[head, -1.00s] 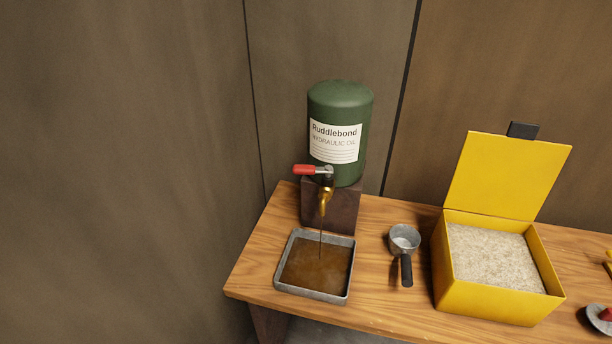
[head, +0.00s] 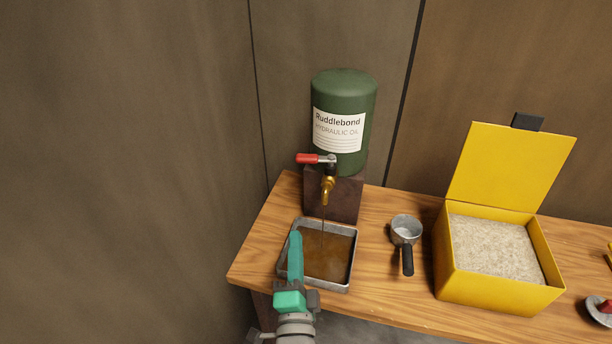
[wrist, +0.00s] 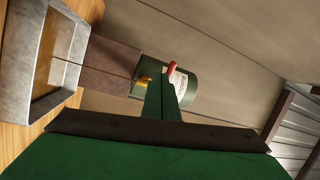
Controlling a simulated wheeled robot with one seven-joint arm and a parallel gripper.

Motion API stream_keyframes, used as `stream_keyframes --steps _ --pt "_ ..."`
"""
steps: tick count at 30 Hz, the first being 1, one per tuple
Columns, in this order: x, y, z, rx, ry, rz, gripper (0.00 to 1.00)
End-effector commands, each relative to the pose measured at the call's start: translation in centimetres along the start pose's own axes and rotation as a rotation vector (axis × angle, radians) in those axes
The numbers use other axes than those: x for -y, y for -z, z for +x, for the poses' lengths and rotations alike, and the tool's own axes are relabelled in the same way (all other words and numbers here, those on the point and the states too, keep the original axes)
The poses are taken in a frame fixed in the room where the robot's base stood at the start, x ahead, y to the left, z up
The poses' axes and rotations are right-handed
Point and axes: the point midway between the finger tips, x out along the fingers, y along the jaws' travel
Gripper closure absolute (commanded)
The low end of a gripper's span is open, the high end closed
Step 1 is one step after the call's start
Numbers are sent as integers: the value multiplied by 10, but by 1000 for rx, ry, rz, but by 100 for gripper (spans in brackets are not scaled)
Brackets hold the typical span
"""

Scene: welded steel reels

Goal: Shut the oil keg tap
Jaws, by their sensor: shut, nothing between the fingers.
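The green oil keg (head: 343,92) stands on a dark block (head: 345,200) at the back left of the bench. Its brass tap (head: 327,188) has a red-tipped lever (head: 308,158) turned out sideways to the left. A thin stream of oil runs from the spout into a grey tray (head: 350,262) holding brown oil. My gripper (head: 295,240) is shut and empty, in front of and below the tap, over the tray's left part in the head view. In the wrist view the fingers (wrist: 163,92) partly cover the keg (wrist: 181,88); the red lever tip (wrist: 171,68) shows beside them.
A metal scoop with a black handle (head: 407,258) lies right of the tray. A yellow box (head: 490,292) of pale granules stands open further right. A grey dish (head: 598,312) with something red is at the right edge. The air left of the keg is clear.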

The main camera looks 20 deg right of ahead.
Motion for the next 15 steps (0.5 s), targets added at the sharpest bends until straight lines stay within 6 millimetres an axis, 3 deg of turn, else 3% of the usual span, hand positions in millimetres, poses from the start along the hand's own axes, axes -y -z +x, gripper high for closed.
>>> stream_keyframes --steps 1,6,15 --pt "11 6 9 -22 13 54 100" --pt "31 20 26 -72 29 193 100" --pt "36 25 43 -87 34 241 100"
